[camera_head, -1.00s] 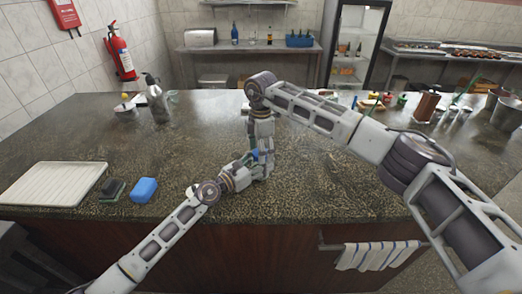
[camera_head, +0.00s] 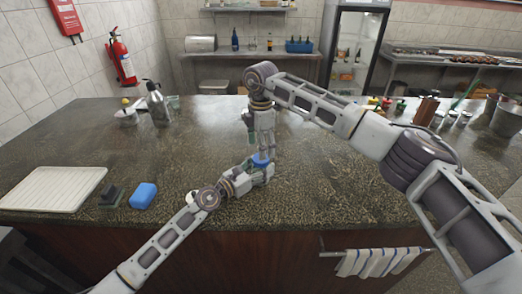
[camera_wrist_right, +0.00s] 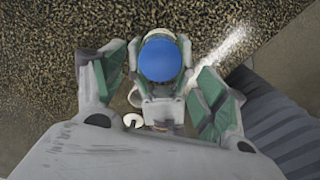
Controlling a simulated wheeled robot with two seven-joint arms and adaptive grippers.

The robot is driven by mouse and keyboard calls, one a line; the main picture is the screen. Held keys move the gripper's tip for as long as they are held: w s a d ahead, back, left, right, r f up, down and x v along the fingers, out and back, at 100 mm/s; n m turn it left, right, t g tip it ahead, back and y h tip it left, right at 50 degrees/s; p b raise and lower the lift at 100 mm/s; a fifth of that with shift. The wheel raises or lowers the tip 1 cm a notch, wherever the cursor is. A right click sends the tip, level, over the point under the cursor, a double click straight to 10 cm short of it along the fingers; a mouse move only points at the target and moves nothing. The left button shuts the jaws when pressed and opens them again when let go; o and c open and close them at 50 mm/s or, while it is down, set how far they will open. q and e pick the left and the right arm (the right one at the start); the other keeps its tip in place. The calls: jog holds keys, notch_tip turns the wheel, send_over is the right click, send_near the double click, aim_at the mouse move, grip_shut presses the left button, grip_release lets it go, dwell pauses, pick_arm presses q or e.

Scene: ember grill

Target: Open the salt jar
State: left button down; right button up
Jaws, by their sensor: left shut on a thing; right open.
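The salt jar shows mainly as its round blue lid (camera_head: 262,158), which sits over the jar; my left fingers hide most of the body. My left gripper (camera_head: 257,171) is shut on the jar from the side, low over the counter. In the right wrist view the blue lid (camera_wrist_right: 160,60) is between the left gripper's green-padded fingers. My right gripper (camera_head: 266,150) points down from above the lid. Its fingers (camera_wrist_right: 156,88) are spread wide on both sides, apart from the lid.
A blue sponge (camera_head: 143,196), a dark scrubber (camera_head: 111,196) and a white ridged tray (camera_head: 48,188) lie at the left. A metal bottle (camera_head: 157,106) stands at the back left. Several jars and pots stand at the back right.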

pick_arm(q)
jog(key=shift+c, duration=2.2)
grip_release()
jog(key=shift+s+a, duration=0.1)
jog(key=shift+v, duration=5.85)
jog(key=shift+o, duration=0.2)
